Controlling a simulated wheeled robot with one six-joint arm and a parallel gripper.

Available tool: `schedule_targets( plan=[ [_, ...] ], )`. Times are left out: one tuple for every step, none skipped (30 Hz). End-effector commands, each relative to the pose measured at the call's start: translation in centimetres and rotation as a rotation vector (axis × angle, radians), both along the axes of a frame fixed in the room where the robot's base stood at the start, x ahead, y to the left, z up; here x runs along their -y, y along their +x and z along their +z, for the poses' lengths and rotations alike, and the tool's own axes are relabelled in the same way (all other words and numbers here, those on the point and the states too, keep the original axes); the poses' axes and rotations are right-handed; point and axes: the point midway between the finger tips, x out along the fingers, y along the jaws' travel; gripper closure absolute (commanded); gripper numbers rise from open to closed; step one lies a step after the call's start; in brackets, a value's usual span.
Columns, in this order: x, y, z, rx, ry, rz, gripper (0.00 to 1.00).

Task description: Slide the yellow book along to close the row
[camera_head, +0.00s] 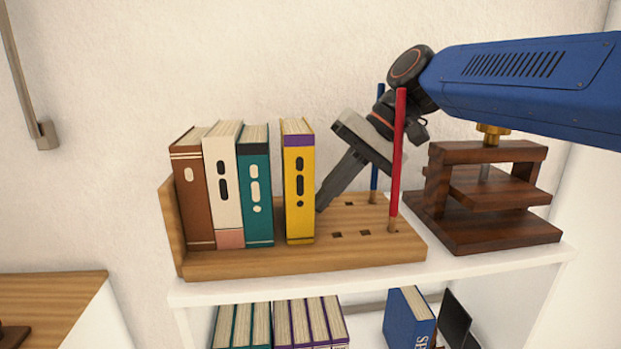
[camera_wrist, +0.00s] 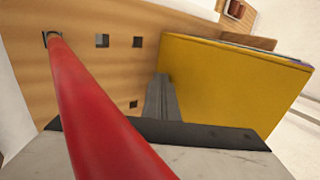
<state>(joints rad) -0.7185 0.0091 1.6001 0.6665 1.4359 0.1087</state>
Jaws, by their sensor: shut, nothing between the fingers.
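The yellow book (camera_head: 299,190) stands upright on the wooden rack (camera_head: 350,258), with a purple band near its top. A narrow gap parts it from the teal book (camera_head: 256,195) on its left. The white book (camera_head: 223,190) and the brown book (camera_head: 192,195) stand further left, against the rack's end wall. My gripper (camera_head: 319,209) is shut and empty, tilted down, with its tips low beside the yellow book's right side. In the wrist view the shut fingers (camera_wrist: 160,90) are close to the yellow cover (camera_wrist: 225,90); whether they touch is unclear.
A red peg (camera_head: 397,160) and a blue peg (camera_head: 380,125) stand in rack holes to the right, close to my wrist. Several empty holes show between. A dark wooden press (camera_head: 490,195) stands right of the rack. More books fill the shelf below.

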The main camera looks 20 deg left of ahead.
Motion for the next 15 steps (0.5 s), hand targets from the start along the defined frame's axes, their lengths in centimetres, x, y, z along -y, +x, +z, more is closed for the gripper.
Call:
schedule_targets(
  plan=[
    [-0.2,-0.1,0.0,0.0,0.0,0.001,1.0],
    [-0.2,-0.2,0.0,0.0,0.0,0.001,1.0],
    [-0.3,-0.2,0.0,0.0,0.0,0.001,1.0],
    [-0.4,-0.3,0.0,-0.001,0.0,0.002,1.0],
    [-0.5,-0.3,0.0,-0.001,0.0,0.002,1.0],
    [-0.6,-0.4,0.0,-0.001,0.0,0.002,1.0],
    [-0.6,-0.4,0.0,-0.001,0.0,0.002,1.0],
    [-0.7,-0.5,0.0,-0.001,0.0,0.002,1.0],
    [-0.8,-0.5,0.0,-0.001,0.0,0.002,1.0],
    [-0.9,-0.6,0.0,-0.001,0.0,0.002,1.0],
    [-1.0,-0.6,0.0,-0.001,-0.001,0.001,1.0],
    [-1.0,-0.7,0.0,-0.001,-0.001,0.001,1.0],
    [-1.1,-0.7,0.0,-0.001,-0.001,0.001,1.0],
    [-1.2,-0.7,0.0,-0.001,0.0,0.001,1.0],
    [-1.3,-0.8,0.0,-0.001,0.0,0.001,1.0]
  ],
)
